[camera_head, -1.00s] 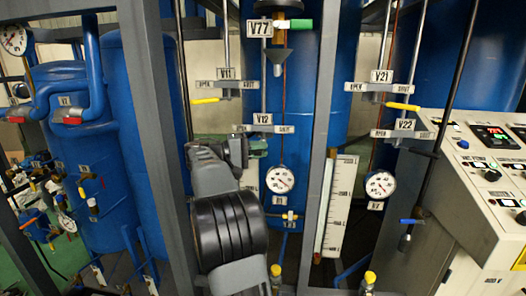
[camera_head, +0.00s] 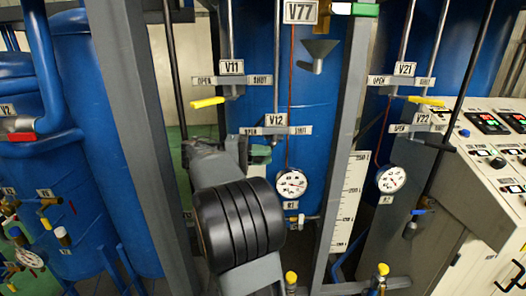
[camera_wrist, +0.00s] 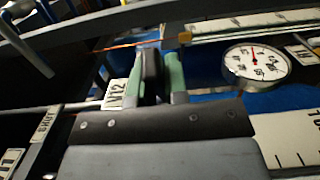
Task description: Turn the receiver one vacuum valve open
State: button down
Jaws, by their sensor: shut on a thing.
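The V12 valve has a label plate (camera_head: 297,130) marked OPEN and SHUT, on the thin pipe before the blue tank in the head view. Its V12 tag (camera_wrist: 116,93) shows left of my fingers in the wrist view. My gripper (camera_wrist: 153,72) has green-lined fingers shut on a dark valve handle (camera_wrist: 151,66) beside that tag. In the head view my gripper (camera_head: 254,152) is just under the V12 plate and hides the handle. I cannot tell which way the handle points.
The V11 valve has a yellow handle (camera_head: 207,103) above left. A round gauge (camera_head: 291,183) hangs below right of my gripper and shows close by in the wrist view (camera_wrist: 257,63). A grey frame post (camera_head: 345,130) and a control console (camera_head: 475,200) stand to the right.

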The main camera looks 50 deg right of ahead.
jog(key=c, duration=1.1)
grip_release()
jog(key=shift+d, duration=0.1)
jog(key=shift+c, duration=0.2)
